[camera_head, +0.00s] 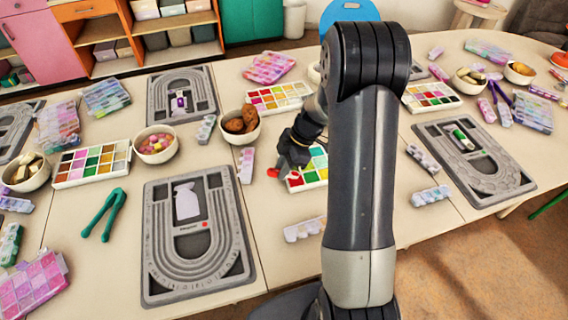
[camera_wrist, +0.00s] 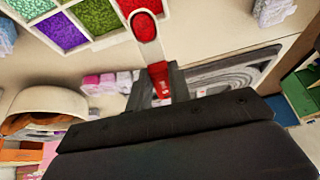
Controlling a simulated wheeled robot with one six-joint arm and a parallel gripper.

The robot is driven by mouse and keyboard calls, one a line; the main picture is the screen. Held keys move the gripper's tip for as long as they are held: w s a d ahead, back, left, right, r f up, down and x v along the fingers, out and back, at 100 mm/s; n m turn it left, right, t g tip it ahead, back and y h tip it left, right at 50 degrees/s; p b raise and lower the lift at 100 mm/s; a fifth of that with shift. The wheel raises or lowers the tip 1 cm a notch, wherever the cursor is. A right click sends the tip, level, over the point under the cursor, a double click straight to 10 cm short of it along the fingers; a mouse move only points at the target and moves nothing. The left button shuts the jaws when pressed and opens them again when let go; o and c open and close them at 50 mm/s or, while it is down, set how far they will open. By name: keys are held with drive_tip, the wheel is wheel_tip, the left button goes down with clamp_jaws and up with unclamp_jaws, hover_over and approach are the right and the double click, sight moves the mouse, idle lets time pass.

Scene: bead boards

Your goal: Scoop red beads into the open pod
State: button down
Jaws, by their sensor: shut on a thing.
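My arm covers part of this tray in the head view. A pale bottle-shaped piece (camera_head: 186,201) lies on the near grey board; I cannot tell which thing is the open pod.
The near grey bead board (camera_head: 157,285) lies left of my arm, another (camera_head: 500,190) to the right. A bowl of brown pieces (camera_head: 253,133) stands close behind my gripper. Segmented boxes (camera_head: 246,165) (camera_head: 305,230) and green tongs (camera_head: 102,214) lie nearby. Bare table shows between them.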

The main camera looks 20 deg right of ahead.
drive_tip(key=shift+a+r+h+p, duration=0.35)
drive_tip(key=shift+h+p, duration=0.35)
drive_tip(key=shift+p, duration=0.55)
drive_tip(key=shift+a+h+p, duration=0.25)
drive_tip(key=shift+h+p, duration=0.25)
drive_tip(key=shift+p, duration=0.25)
drive_tip(key=shift+a+r+h+p, duration=0.3)
drive_tip(key=shift+r+h+p, duration=0.2)
drive_tip(key=shift+h+p, duration=0.5)
